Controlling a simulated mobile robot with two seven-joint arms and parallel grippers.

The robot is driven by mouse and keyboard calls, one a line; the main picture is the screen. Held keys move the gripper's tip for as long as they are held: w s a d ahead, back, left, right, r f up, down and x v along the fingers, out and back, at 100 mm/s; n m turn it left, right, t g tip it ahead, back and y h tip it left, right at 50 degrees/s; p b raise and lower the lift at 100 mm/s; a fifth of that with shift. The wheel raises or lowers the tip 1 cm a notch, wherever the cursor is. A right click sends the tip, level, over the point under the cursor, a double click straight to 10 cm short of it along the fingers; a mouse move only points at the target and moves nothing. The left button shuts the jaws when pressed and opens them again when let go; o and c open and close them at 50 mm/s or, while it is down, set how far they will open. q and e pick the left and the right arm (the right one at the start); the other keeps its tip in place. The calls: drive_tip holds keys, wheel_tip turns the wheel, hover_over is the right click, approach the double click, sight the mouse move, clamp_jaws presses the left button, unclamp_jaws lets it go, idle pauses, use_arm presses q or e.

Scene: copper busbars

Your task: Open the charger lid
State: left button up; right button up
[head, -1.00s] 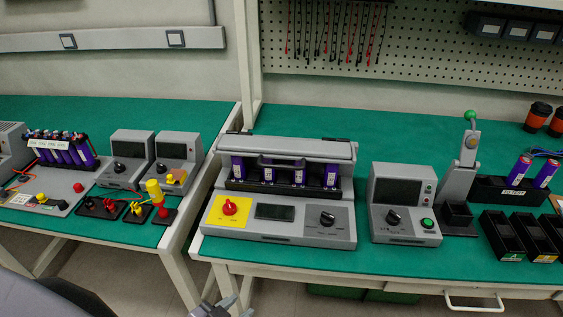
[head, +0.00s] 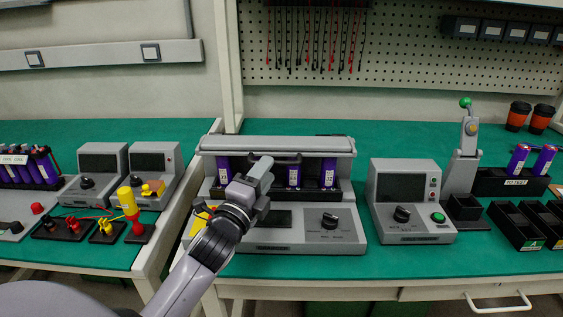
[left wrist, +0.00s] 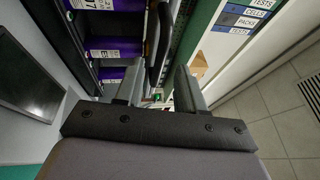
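The charger (head: 340,232) is a wide grey unit in the middle of the head view, with several purple cells (head: 328,172) upright in its black rack. Its grey lid (head: 310,145) runs along the top, with a black handle (head: 290,158) at its front. My left gripper (head: 264,164) is in front of the charger, close to the handle's left end, and hides part of the cells and panel. In the left wrist view my left gripper (left wrist: 160,88) has its fingers apart, with the black handle (left wrist: 158,40) ahead between them; contact is not visible. My right gripper is in neither view.
A grey meter box (head: 405,190) stands right of the charger, then a green-knobbed lever press (head: 464,150) and black bins (head: 515,225). Two grey boxes (head: 155,165) and a yellow-and-red stand (head: 130,205) are on the left bench. Green bench top is free behind the charger.

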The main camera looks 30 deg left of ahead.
sight(276, 149)
use_arm(q)
drive_tip(key=d+f+x, duration=0.1)
drive_tip(key=x, duration=0.4)
drive_tip(key=shift+w+a+r, duration=0.5)
drive_tip(key=shift+a, duration=0.05)
clamp_jaws()
